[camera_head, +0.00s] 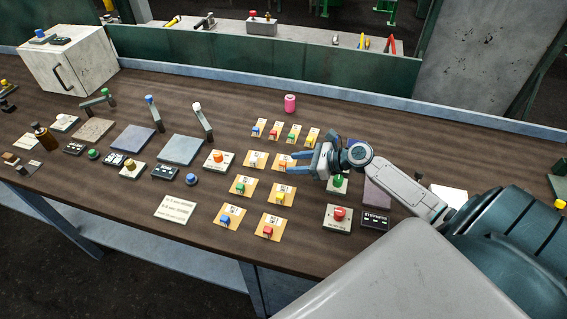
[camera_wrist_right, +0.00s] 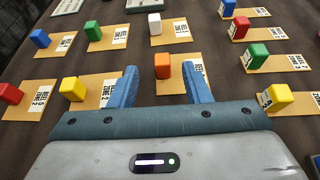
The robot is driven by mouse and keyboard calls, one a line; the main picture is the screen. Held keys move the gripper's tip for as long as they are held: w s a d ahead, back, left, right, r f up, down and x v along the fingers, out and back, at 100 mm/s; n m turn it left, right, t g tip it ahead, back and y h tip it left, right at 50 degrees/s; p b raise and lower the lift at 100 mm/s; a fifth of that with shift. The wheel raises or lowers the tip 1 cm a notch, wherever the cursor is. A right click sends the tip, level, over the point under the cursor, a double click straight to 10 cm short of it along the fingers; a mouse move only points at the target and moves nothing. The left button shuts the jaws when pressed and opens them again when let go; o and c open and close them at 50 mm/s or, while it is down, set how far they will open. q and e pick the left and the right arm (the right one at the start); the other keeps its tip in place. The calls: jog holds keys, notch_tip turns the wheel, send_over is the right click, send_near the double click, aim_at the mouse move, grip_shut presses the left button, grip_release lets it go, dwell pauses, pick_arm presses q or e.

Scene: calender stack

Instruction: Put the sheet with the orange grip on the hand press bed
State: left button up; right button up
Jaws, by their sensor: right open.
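The sheet with the orange grip (camera_head: 283,161) lies flat on the dark table, a tan card with a small orange block and a printed label. My right gripper (camera_head: 303,160) is open just to the right of it in the head view. In the right wrist view the orange grip (camera_wrist_right: 163,67) shows between the tips of the two blue fingers (camera_wrist_right: 164,76), which are apart and hold nothing. How high the fingertips are is unclear. Flat plates with levers stand left of the sheets, among them a blue-grey plate (camera_head: 180,149); I cannot tell which is the hand press bed. My left gripper is out of view.
Similar sheets lie close around, including one with a white grip (camera_wrist_right: 155,23) and one with a yellow grip (camera_wrist_right: 73,89). A pink cylinder (camera_head: 290,103) stands behind. Buttons, such as an orange one (camera_head: 217,157), and a white cabinet (camera_head: 68,58) are further left.

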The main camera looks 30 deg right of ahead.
aim_at(283, 162)
jog(key=shift+w+a, duration=0.25)
jog(key=p+x, duration=0.2)
jog(key=x, duration=0.2)
jog(key=shift+w+d+f, duration=0.1)
jog(key=shift+w+d, duration=0.05)
jog(key=shift+w+a+f, duration=0.15)
jog(key=shift+w+a, duration=0.05)
jog(key=shift+s, duration=0.1)
jog(key=shift+c, duration=0.2)
grip_shut()
